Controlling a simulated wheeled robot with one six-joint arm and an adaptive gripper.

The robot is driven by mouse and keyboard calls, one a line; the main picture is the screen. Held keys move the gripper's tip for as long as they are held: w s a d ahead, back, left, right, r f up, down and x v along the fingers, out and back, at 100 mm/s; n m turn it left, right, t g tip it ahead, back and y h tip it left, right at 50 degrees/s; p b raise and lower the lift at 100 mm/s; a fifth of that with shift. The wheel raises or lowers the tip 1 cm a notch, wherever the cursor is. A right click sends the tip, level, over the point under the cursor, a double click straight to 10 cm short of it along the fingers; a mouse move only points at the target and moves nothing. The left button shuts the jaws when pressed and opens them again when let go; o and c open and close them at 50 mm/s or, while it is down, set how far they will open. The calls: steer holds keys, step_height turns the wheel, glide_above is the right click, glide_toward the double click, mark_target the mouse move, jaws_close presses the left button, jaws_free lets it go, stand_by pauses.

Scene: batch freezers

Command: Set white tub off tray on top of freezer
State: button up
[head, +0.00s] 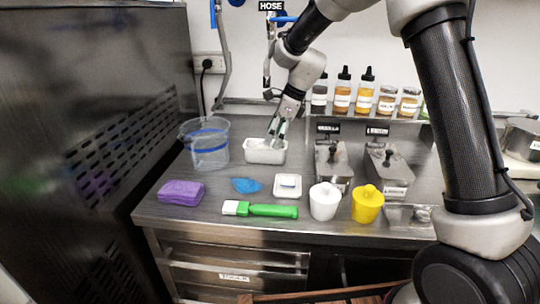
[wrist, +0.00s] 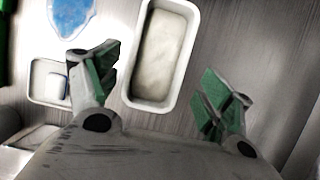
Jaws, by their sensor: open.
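The white tub (head: 265,152) is an open rectangular container with pale contents. It stands on the steel counter (head: 230,215), right of a clear pitcher. In the wrist view the tub (wrist: 143,62) lies lengthwise between my fingers. My gripper (head: 277,135) is over the tub's right part, fingers pointing down; the wrist view shows it open and empty (wrist: 158,68). Its left finger looks close to the tub's rim and the right one is apart. A small white tray (head: 288,196) with a small pale item sits in front of the tub. The tall freezer (head: 95,110) is at the left; its top is barely in view.
Steel lidded containers (head: 388,170) are at the right. Several sauce bottles (head: 343,92) line the back shelf.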

mark_target(266, 149)
steer(key=x, duration=0.6)
steer(key=shift+a+f, duration=0.2)
steer(key=shift+a, duration=0.1)
steer(key=shift+s, duration=0.1)
steer(key=c, duration=1.3)
steer(key=shift+o, duration=0.2)
steer(key=shift+r, duration=0.2)
